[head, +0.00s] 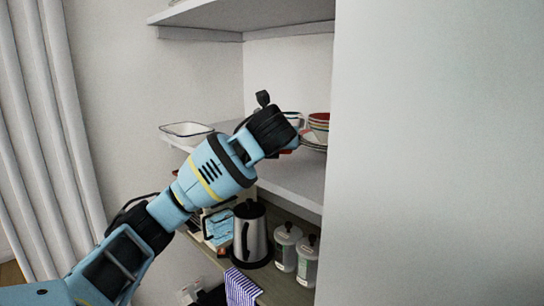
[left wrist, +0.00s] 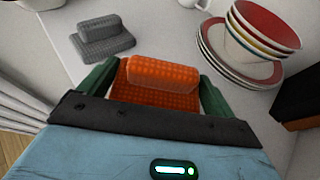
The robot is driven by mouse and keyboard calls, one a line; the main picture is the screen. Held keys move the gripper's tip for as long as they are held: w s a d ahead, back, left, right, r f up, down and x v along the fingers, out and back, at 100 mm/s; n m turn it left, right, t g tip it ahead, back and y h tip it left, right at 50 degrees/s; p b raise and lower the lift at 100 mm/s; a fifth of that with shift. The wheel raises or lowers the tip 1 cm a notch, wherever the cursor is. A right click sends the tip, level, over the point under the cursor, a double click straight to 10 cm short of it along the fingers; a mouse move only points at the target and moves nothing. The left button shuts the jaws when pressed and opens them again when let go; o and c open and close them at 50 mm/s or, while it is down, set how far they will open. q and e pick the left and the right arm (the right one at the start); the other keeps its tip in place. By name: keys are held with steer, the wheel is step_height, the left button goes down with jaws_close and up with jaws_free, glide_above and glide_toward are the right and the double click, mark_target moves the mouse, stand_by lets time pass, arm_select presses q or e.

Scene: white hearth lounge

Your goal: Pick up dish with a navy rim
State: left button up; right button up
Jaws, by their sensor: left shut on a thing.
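A white rectangular dish with a thin dark rim (head: 186,131) sits at the left end of the middle shelf in the head view. A pale dish edge (left wrist: 40,3) shows at the top left of the left wrist view. My left gripper (left wrist: 160,88) is shut on an orange textured block (left wrist: 162,75), between its green fingers over the white shelf. In the head view the left gripper (head: 284,141) is right of the dish, apart from it, its fingers mostly hidden by the wrist. My right gripper is not in view.
Stacked bowls (left wrist: 265,27) on red-rimmed plates (left wrist: 240,62) stand to the right. A grey textured block (left wrist: 103,40) lies left of the gripper. A dark object (left wrist: 300,95) is at the right edge. A kettle (head: 250,235) and jars (head: 287,246) stand below; a white panel (head: 435,150) closes the right.

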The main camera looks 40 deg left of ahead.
mark_target(272, 165)
arm_select(q)
steer(key=shift+f, duration=1.75)
steer(key=o, duration=0.8)
steer(key=shift+f, duration=0.15)
steer(key=shift+s+d+r, duration=0.1)
steer(key=shift+s+r, duration=0.05)
steer(key=shift+r, duration=0.1)
steer(key=v, duration=0.9)
steer(key=shift+s+d+r, duration=0.3)
steer(key=shift+d+r, duration=0.05)
steer(key=shift+d, duration=0.1)
steer(key=shift+s+d, duration=0.3)
steer(key=shift+s, duration=0.35)
